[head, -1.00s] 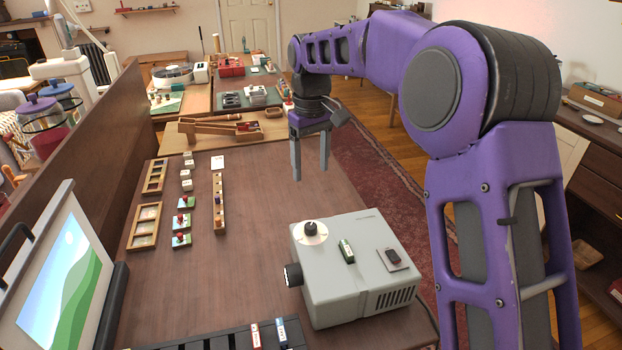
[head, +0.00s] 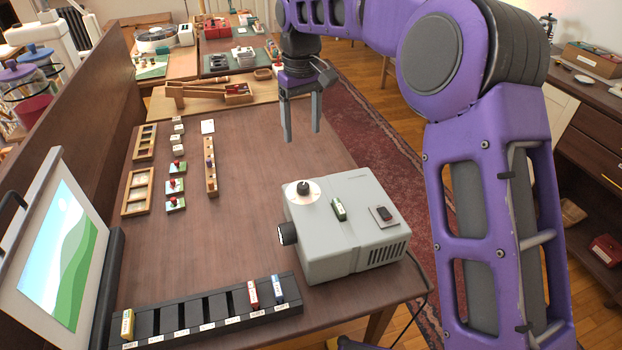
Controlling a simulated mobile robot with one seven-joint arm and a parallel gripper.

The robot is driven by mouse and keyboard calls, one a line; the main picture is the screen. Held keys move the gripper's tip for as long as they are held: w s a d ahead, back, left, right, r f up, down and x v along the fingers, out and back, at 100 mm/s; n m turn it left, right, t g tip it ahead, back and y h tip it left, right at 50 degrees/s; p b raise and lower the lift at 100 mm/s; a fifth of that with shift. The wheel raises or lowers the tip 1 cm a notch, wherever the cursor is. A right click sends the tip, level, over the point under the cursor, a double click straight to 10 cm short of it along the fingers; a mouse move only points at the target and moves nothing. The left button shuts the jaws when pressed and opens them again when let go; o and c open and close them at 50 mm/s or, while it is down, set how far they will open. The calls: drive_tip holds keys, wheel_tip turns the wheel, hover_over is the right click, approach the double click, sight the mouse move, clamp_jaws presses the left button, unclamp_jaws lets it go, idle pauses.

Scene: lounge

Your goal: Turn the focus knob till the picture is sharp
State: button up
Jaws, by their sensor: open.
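A grey projector (head: 335,252) stands at the right front of the brown table. A black knob (head: 303,188) sits on a round white dial (head: 296,196) on its top. A black lens (head: 287,233) sticks out of its left side. The screen (head: 65,255) at the left shows green hills, a pale sun and blue sky; the hill edges look fairly soft, and I cannot tell how sharp it is. My gripper (head: 301,138) is open and empty, pointing down above the table, behind the projector and apart from it.
A black slotted rack (head: 190,318) lies along the front edge. Wooden trays (head: 137,192) and small blocks stand at the left. The table's middle is clear.

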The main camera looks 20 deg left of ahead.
sight(303, 185)
wheel_tip(303, 185, down, 16)
drive_tip(key=shift+f+b, duration=0.1)
drive_tip(key=shift+b, duration=0.85)
clamp_jaws()
